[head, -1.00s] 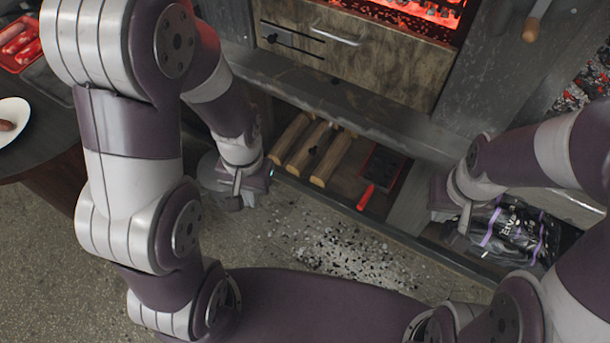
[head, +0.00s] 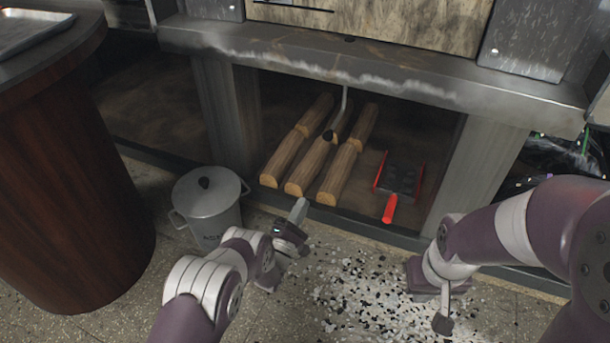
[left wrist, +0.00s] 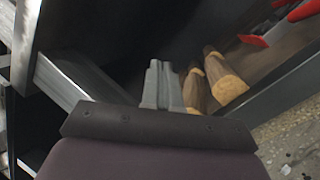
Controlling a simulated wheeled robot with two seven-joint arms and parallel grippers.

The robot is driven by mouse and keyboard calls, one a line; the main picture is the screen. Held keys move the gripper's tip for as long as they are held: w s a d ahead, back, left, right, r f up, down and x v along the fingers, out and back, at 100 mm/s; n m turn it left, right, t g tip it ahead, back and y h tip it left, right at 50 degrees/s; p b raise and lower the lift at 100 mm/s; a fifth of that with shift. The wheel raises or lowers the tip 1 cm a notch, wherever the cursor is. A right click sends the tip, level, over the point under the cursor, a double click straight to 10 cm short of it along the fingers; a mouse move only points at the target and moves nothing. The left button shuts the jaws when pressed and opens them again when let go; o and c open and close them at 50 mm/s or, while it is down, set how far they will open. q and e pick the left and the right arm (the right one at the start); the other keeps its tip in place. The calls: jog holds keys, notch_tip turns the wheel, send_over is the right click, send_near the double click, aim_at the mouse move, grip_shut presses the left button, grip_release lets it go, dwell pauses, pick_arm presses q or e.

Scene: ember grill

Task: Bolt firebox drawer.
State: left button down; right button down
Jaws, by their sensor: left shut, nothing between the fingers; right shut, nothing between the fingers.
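The firebox drawer front (head: 390,22), a mottled tan panel, is cut off by the top edge of the head view. Part of a thin dark bar (head: 290,5) shows on its left side; the rest of the bolt and its position are out of view. My left gripper (head: 298,210) is shut and empty, low in front of the log shelf and well below the drawer. Its closed fingers also show in the left wrist view (left wrist: 162,88). My right gripper (head: 443,318) is shut and empty, pointing down above the floor at the right.
A grey ledge (head: 350,72) juts out between drawer and shelf. Several logs (head: 335,172), a poker-like rod (head: 343,103) and a red-handled shovel (head: 390,205) lie below. A lidded ash pot (head: 208,210) stands left of my left gripper. Ash and coal bits (head: 365,295) litter the floor.

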pick_arm(q)
notch_tip(320, 180, up, 6)
jog(key=s+n+t+h, duration=0.2)
jog(key=n+t, duration=0.1)
jog(key=n, duration=0.1)
jog(key=shift+a+r+n, duration=0.25)
jog(key=shift+a+n, duration=0.05)
jog(key=shift+s, duration=0.1)
jog(key=s+d+r+b+x, duration=0.1)
jog(key=b+x, duration=0.5)
jog(key=x, duration=0.6)
jog(key=shift+s+r, duration=0.25)
jog(key=shift+r, duration=0.45)
jog(key=shift+d, duration=0.15)
notch_tip(320, 180, up, 7)
jog(key=p, duration=0.5)
